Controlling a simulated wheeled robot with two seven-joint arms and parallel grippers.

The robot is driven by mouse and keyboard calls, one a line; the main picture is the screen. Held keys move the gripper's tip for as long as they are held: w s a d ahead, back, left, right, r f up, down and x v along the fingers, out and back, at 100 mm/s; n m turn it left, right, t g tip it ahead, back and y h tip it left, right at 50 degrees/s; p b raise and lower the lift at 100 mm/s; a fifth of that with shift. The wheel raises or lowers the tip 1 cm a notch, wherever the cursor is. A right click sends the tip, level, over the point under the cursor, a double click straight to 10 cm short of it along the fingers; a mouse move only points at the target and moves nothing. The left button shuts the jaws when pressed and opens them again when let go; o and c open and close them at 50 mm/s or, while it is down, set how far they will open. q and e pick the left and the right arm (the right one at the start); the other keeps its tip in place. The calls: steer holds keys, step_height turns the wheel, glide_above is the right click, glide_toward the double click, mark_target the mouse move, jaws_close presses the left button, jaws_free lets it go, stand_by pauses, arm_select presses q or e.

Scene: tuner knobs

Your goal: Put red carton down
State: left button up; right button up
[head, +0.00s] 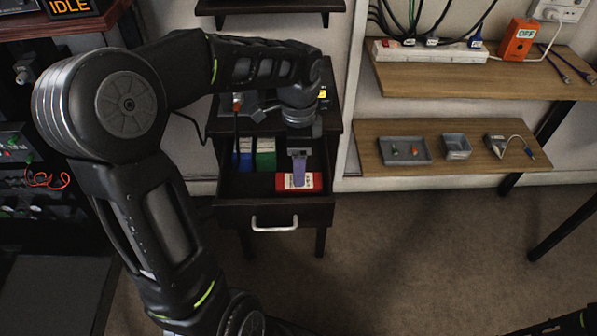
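The red carton (314,182), with a white label, is at the front right of an open dark drawer (262,213). My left gripper (299,173) points down into the drawer, its purple-grey finger overlapping the carton's middle. I see the gripper edge-on, so I cannot tell whether it is shut on the carton. Whether the carton rests on the drawer floor or hangs just above it is also unclear. My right gripper is not in view; only a dark piece of what seems to be my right arm shows at the bottom right corner.
A blue carton (243,161) and a green carton (265,160) stand at the back of the drawer. The drawer's front left looks free. A wooden shelf (455,170) on the right holds a tray (404,151), a small grey box (456,147) and a wired device.

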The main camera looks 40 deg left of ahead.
arm_select(q)
step_height(320, 180, up, 4)
steer(key=shift+r, duration=0.1)
stand_by(0.7)
